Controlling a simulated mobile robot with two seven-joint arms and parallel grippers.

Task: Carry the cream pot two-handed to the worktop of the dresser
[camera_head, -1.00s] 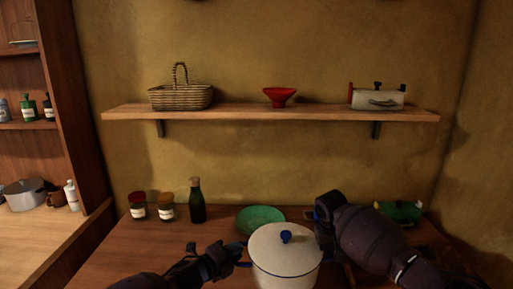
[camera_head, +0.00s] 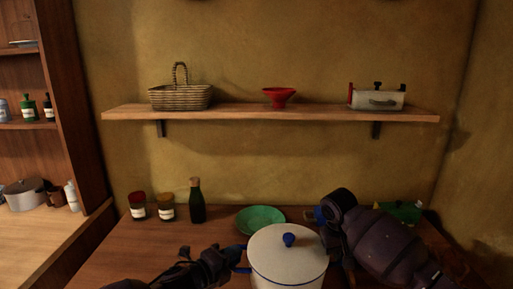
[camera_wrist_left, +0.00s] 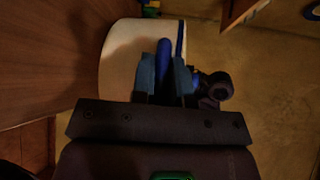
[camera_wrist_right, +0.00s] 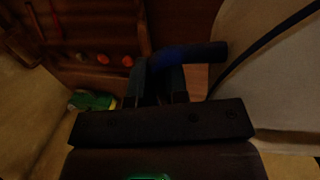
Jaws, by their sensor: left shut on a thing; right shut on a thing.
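The cream pot (camera_head: 287,268) with a blue-knobbed lid is at the bottom middle of the head view, upright, its base out of frame. My left gripper (camera_head: 240,258) is shut on its left blue handle; the left wrist view shows the fingers (camera_wrist_left: 165,78) on either side of the handle (camera_wrist_left: 164,50). My right gripper is at the pot's right side, its fingers mostly hidden by my arm in the head view. The right wrist view shows the right gripper (camera_wrist_right: 157,82) shut on the other blue handle (camera_wrist_right: 200,52). The dresser worktop (camera_head: 50,238) is at the left.
A green bowl (camera_head: 260,219), a dark bottle (camera_head: 197,203) and two jars (camera_head: 152,208) stand on the table (camera_head: 140,250) behind the pot. A green object (camera_head: 403,211) lies behind my right arm. A grey pot (camera_head: 25,195) stands at the worktop's back; its front is clear.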

